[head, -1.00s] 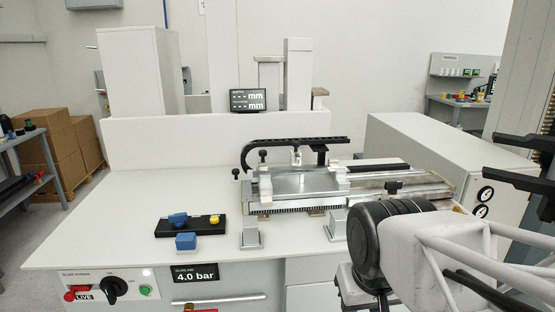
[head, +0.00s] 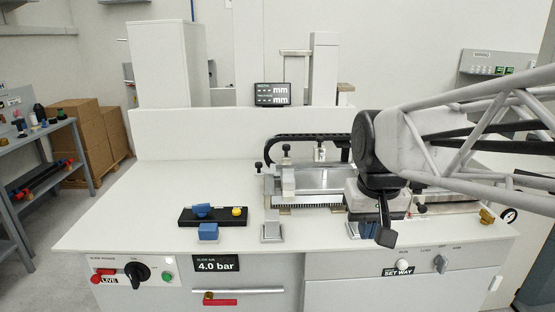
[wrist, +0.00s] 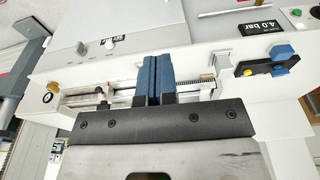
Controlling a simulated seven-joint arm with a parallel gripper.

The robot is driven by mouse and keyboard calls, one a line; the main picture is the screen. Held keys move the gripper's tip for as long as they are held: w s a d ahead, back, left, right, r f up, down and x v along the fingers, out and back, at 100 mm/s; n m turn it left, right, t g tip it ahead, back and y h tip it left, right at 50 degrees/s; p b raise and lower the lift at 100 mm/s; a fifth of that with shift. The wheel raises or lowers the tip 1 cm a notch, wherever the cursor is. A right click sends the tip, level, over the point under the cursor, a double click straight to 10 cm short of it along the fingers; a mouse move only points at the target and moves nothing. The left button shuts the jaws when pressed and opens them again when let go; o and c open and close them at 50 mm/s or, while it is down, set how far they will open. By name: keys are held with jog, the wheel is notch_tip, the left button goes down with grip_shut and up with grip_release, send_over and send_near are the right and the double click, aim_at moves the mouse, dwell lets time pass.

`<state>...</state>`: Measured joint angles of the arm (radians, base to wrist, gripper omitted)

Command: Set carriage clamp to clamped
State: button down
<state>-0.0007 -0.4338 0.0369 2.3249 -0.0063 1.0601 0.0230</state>
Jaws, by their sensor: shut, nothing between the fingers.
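A silver slide with a flat carriage plate (head: 328,180) lies along the bench top in the head view, partly behind my arm. A black knob (head: 285,148) and another black knob (head: 258,167) stand at its left end. I cannot tell for certain which part is the carriage clamp or how it is set. My gripper (wrist: 154,80) shows two blue fingers pressed together and empty in the wrist view, with the slide rail (wrist: 205,84) behind them. In the head view, my gripper (head: 368,230) points down in front of the slide; its fingertips are partly hidden.
A black strip (head: 213,217) with blue and yellow knobs lies left of the slide, and a blue block (head: 208,231) sits before it. A black cable chain (head: 300,138) runs behind the slide. The front panel has a 4.0 bar display (head: 215,264). The left bench top is clear.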

jog(key=w+a+r+g, duration=0.1)
jog(key=w+r, duration=0.2)
jog(key=w, duration=0.9)
jog(key=w+a+r+g, duration=0.1)
jog(key=w+r, duration=0.2)
jog(key=w, duration=0.8)
jog(key=w+r+g, duration=0.1)
jog(key=w+r, duration=0.3)
jog(key=w, duration=0.8)
jog(key=w+a+f+g, duration=0.1)
jog(key=w+f, duration=0.3)
jog(key=w, duration=0.7)
jog(key=w+a+f+g, duration=0.1)
jog(key=w+f, duration=0.4)
jog(key=w, duration=0.6)
jog(key=w+a+f+g, duration=0.1)
jog(key=w+a+f, duration=0.2)
jog(key=w, duration=0.8)
jog(key=shift+w+f, duration=0.4)
jog(key=shift+f, duration=0.6)
